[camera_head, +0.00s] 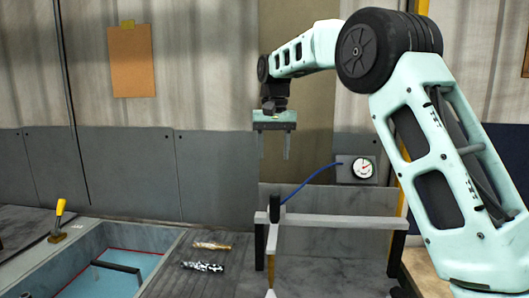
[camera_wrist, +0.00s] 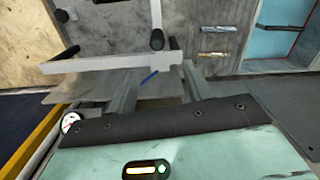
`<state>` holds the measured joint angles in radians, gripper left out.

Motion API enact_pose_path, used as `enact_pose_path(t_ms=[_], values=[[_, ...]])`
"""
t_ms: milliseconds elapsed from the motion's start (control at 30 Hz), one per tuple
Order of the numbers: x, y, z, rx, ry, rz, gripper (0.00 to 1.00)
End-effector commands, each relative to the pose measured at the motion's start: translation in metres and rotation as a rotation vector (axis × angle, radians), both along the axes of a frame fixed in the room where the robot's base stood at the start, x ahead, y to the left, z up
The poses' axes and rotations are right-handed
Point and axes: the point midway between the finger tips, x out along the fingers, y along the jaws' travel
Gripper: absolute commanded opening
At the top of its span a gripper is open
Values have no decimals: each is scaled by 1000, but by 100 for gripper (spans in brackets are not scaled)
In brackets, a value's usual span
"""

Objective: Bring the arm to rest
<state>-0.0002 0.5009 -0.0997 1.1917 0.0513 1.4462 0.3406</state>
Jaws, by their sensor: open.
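My gripper (camera_head: 273,146) hangs from my raised arm in the head view, in front of the wall. Its two fingers point down and stand apart, with nothing between them. In the wrist view my gripper (camera_wrist: 160,90) shows with its fingers spread over the grey frame rail (camera_wrist: 105,62). My arm reaches in from the right of the head view and bends at a large dark joint. My gripper looks clear of the things below it.
A grey rail frame (camera_head: 340,222) stands below my gripper, with a dial gauge (camera_head: 364,167) and blue hose (camera_head: 308,183) behind. Two small cylindrical parts (camera_head: 211,246) (camera_head: 202,266) lie left of it. A blue-lined basin (camera_head: 125,262) and yellow-handled tool (camera_head: 60,208) are further left.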

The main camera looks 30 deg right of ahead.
Motion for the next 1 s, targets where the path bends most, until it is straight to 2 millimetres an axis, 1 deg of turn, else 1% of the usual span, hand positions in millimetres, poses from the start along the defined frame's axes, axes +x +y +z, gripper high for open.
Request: enact_pose_path(t_ms=[200,267,367,467,500,567,600,667,700,767,800,833,867,900,967,1000], values=[[0,0,0,0,0,0,50],[-3,7,-4,5,0,17,50],[-14,31,-16,23,-1,75,50],[-36,70,-35,50,-3,177,50],[-48,88,-44,60,-4,226,50],[-68,114,-59,75,-7,298,50],[-83,130,-68,83,-8,348,50],[-107,153,-82,93,-10,421,50],[-124,167,-91,99,-12,470,50],[-151,186,-106,103,-13,546,50],[-171,197,-116,105,-13,594,50],[-185,204,-124,105,-15,631,50],[-200,211,-132,106,-15,668,50],[-221,218,-143,104,-16,716,50],[-252,226,-159,101,-18,787,50],[-272,230,-169,96,-19,835,50]])
